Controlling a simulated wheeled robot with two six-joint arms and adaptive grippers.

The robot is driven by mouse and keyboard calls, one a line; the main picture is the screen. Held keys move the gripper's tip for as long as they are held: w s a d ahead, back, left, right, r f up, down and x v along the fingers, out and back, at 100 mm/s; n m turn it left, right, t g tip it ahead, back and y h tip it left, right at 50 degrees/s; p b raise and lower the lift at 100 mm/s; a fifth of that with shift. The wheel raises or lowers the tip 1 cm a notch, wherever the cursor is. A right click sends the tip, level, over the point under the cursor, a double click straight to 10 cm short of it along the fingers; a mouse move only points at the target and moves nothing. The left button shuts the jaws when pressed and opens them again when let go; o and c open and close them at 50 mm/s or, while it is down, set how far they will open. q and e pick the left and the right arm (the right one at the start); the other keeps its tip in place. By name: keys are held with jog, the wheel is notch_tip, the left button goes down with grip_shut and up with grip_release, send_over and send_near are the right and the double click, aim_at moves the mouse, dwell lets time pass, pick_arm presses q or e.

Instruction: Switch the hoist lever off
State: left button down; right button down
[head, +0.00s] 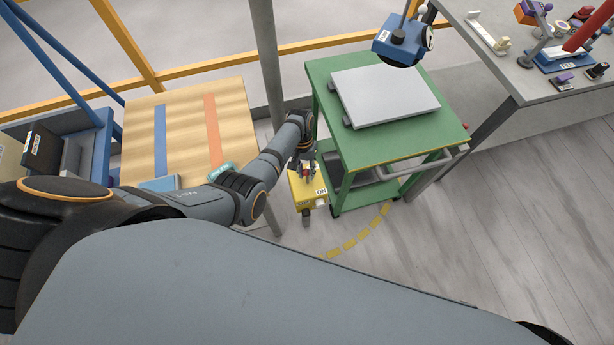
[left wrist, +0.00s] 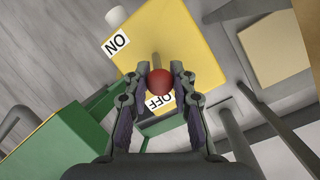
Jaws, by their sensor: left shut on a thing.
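The hoist switch is a yellow box (head: 300,190) beside the green cart in the head view. It also fills the upper middle of the left wrist view (left wrist: 190,35), with an ON label (left wrist: 117,42) and an OFF label (left wrist: 159,103). The hoist lever ends in a red ball knob (left wrist: 160,82); its short stem runs back to the box. In the wrist view the knob partly overlaps the OFF label. My left gripper (head: 304,168) is shut on the knob, with a finger on each side. My right gripper is not seen.
The green cart (head: 380,148) with a grey slab (head: 386,95) stands just right of the box. A blue hoist block (head: 398,42) hangs above it. A wooden board (head: 183,125) lies to the left, near a grey post (head: 268,60). Floor is clear at lower right.

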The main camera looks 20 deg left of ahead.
pick_arm(q)
jog(key=shift+w+a+f+g, duration=0.1)
jog(key=shift+w+f+g, duration=0.1)
jog(key=shift+f+g, duration=0.15)
jog(key=shift+r, duration=0.25)
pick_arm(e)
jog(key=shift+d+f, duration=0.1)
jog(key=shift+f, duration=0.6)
pick_arm(q)
jog(key=c, duration=1.1)
grip_release()
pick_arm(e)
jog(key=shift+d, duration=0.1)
pick_arm(q)
jog(key=v, duration=1.2)
jog(key=shift+a, duration=0.2)
jog(key=shift+f, duration=0.1)
